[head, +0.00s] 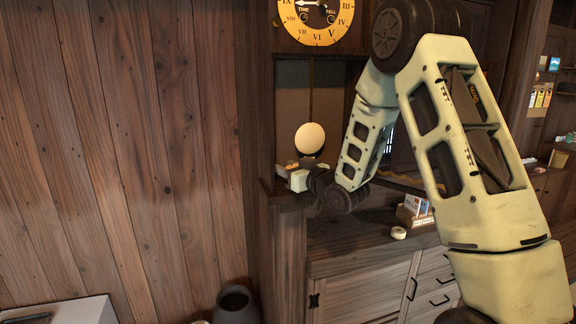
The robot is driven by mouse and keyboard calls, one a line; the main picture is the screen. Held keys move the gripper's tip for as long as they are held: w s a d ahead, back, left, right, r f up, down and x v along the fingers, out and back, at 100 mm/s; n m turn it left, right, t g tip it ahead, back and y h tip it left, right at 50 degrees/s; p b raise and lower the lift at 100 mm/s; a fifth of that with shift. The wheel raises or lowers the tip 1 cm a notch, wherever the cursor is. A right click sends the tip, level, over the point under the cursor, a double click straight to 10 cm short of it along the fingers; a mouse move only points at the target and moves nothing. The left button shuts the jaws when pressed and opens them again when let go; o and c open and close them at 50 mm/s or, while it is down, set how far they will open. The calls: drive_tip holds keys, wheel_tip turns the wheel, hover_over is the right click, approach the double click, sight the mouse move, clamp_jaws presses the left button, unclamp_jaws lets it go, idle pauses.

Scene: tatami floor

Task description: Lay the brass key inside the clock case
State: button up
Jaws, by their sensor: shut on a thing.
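The clock case (264,150) is a tall dark wooden case against the plank wall, with an orange-yellow dial (317,20) at its top. Below the dial its front is open, and a round pale pendulum bob (309,138) hangs inside. My gripper (291,172) is at the lower part of this opening, just below and left of the bob, close above the bottom ledge. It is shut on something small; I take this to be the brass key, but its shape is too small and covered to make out. Whether it touches the ledge I cannot tell.
My arm crosses the right half and hides part of the case's right side. A wooden cabinet (360,293) stands right of the case, with a white roll (398,232) and a small card box (415,212) on top. A dark pot (236,305) stands below left.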

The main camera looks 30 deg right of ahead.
drive_tip(key=o, duration=0.7)
drive_tip(key=shift+f, duration=0.1)
drive_tip(key=shift+r, duration=0.2)
drive_tip(key=shift+s+d+b, duration=0.25)
drive_tip(key=shift+s+b, duration=0.65)
drive_tip(key=shift+s, duration=1.1)
drive_tip(key=shift+s+d+b, duration=0.2)
drive_tip(key=shift+s+b, duration=0.65)
drive_tip(key=shift+s, duration=1.15)
drive_tip(key=shift+s+d+b, duration=0.25)
drive_tip(key=shift+s+b, duration=0.65)
drive_tip(key=shift+s, duration=1.1)
drive_tip(key=shift+f, duration=0.1)
